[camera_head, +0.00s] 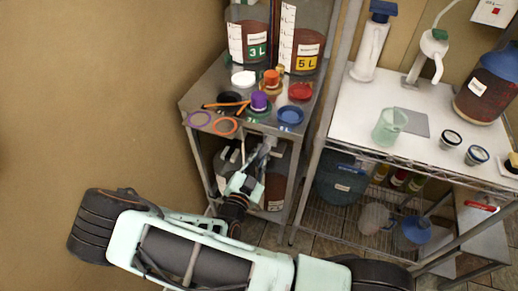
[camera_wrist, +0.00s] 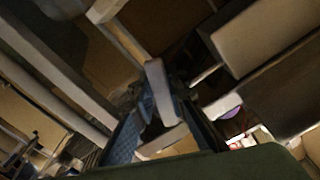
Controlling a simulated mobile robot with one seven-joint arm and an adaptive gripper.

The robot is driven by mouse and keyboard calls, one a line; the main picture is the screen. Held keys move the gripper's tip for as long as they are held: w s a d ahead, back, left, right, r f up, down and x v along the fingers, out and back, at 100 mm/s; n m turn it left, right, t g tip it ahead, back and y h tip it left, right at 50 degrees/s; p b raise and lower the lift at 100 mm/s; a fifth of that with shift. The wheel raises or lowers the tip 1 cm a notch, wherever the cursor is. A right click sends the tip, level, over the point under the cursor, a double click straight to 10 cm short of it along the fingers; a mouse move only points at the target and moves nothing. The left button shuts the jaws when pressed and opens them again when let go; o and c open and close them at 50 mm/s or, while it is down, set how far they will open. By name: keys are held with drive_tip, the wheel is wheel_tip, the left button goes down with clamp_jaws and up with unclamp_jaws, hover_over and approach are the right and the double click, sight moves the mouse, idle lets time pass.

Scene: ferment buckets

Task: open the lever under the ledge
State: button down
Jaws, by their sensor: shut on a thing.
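My gripper (camera_head: 258,160) reaches in just below the front edge of the small table's top (camera_head: 200,100), the ledge. In the wrist view my gripper (camera_wrist: 158,105) has its two dark fingers on either side of a pale bar, which I take to be the lever (camera_wrist: 158,88). The fingers are shut on it. A second pale piece (camera_wrist: 165,142) shows closer to the wrist camera. In the head view the gripper and the ledge hide most of the lever, so its angle is hard to tell.
Large jars (camera_head: 275,185) stand on the shelf below, close around my gripper. Lids, rings and small bottles lie on the ledge's top, including a blue lid (camera_head: 290,115) near its front edge. A white-topped wire rack (camera_head: 350,120) stands to the right.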

drive_tip(key=shift+d+n, duration=0.2)
drive_tip(key=shift+n, duration=0.2)
drive_tip(key=shift+s+f, duration=0.1)
drive_tip(key=c, duration=1.9)
unclamp_jaws()
drive_tip(key=v, duration=1.2)
